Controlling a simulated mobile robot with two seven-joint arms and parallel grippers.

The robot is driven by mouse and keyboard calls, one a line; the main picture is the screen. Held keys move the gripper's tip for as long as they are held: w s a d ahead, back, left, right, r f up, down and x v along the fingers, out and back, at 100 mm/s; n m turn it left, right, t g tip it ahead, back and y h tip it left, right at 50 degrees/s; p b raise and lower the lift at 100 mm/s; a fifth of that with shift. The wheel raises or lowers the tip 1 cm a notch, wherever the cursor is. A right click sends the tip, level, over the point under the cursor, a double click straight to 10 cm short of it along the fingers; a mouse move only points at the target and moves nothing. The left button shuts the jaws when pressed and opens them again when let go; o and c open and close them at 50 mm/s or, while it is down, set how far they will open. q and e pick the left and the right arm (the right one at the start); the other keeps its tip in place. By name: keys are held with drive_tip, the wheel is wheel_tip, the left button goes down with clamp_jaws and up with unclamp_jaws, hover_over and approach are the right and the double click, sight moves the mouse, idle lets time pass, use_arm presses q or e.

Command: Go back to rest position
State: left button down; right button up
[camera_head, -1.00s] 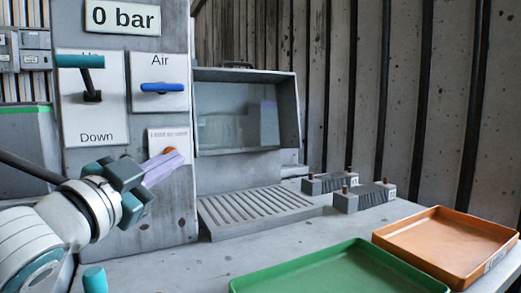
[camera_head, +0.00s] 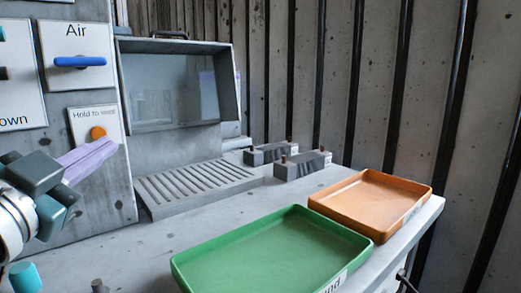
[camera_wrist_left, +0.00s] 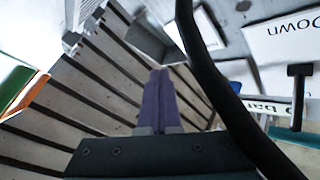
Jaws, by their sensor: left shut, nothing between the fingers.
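My left gripper (camera_head: 92,160) is at the left edge of the head view, in front of the grey control panel. Its purple fingers are shut with nothing between them, and their tips are close to the orange button (camera_head: 98,133); I cannot tell whether they touch the panel. In the left wrist view the fingers (camera_wrist_left: 159,98) lie together, pointing away toward the ribbed wall. My right gripper is not in view.
A blue Air handle (camera_head: 80,62) sits above the button. A windowed box (camera_head: 178,85) and slatted grate (camera_head: 200,185) stand beside the panel. Two grey blocks (camera_head: 303,164) are behind the green tray (camera_head: 270,250) and orange tray (camera_head: 370,203) on the bench.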

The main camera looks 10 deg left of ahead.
use_arm(q)
drive_tip(key=s+d+n+g+h+p, duration=0.15)
drive_tip(key=s+d+g+p, duration=0.35)
drive_tip(key=s+g+p, duration=0.6)
drive_tip(key=s+d+n+g+h+p, duration=0.1)
drive_tip(key=s+d+n+g+p, duration=0.2)
drive_tip(key=s+d+g+p, duration=0.75)
drive_tip(key=s+a+r+t+p, duration=0.1)
drive_tip(key=a+r+t+p, duration=0.1)
drive_tip(key=r+p, duration=1.4)
drive_tip(key=s+a+r+t+p, duration=0.2)
drive_tip(key=a+r+t+p, duration=0.1)
drive_tip(key=r+p, duration=1.4)
wheel_tip(320, 180, up, 3)
drive_tip(key=shift+s+a+r, duration=0.1)
drive_tip(key=shift+s+a, duration=0.05)
drive_tip(key=shift+a, duration=0.5)
drive_tip(key=shift+t+y, duration=0.25)
